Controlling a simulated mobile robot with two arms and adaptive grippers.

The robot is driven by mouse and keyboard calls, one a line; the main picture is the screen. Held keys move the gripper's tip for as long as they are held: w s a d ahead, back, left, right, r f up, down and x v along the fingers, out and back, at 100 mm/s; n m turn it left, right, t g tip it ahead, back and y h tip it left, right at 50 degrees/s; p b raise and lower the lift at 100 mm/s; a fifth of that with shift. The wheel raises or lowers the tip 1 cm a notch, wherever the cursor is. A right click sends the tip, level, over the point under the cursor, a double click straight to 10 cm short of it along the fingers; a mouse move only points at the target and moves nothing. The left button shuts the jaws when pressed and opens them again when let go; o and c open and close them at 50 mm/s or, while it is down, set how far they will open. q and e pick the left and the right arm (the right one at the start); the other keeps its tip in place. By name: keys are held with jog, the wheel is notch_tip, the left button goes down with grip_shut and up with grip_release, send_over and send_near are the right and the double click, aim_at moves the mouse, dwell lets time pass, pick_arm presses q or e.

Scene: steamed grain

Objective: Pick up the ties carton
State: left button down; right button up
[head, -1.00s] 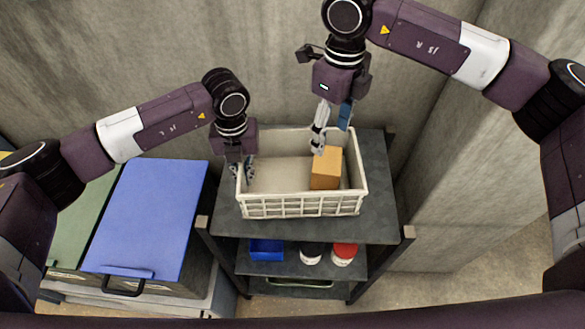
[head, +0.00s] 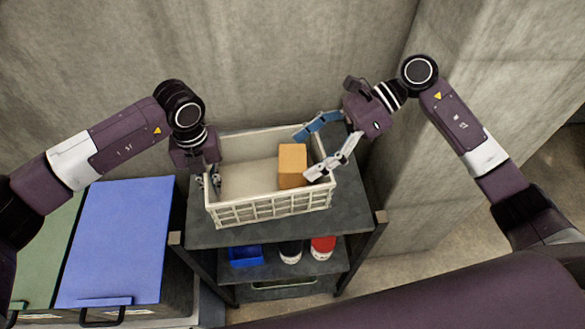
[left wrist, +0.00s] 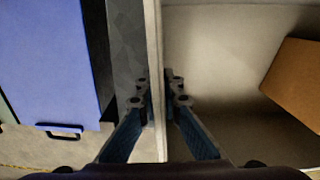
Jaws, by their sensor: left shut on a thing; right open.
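The ties carton, a plain orange-brown box (head: 292,165), stands in the right part of a white crate (head: 270,208). A corner of the carton (left wrist: 296,80) also shows in the left wrist view. My left gripper (head: 214,182) is shut on the crate's left wall. In the left wrist view, its fingers (left wrist: 158,98) lie on either side of that wall (left wrist: 153,40). My right gripper (head: 306,154) is open at the crate's right side, pointing left. Its blue finger is behind and its pale finger in front, near the carton's right side; contact cannot be told.
The crate stands on a dark shelf unit's top (head: 350,205). A blue bin (head: 246,256) and jars with a dark lid (head: 291,252) and a red lid (head: 322,247) stand below. A blue-lidded container (head: 120,240) is at left. Concrete walls close in behind and right.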

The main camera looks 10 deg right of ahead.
aim_at(295, 157)
jog(key=w+d+f+t+y, duration=0.15)
jog(key=d+t, duration=0.25)
jog(key=d, duration=0.6)
jog(key=shift+m+y, duration=0.3)
jog(key=shift+y, duration=0.05)
jog(key=x, duration=1.2)
jog(key=c, duration=2)
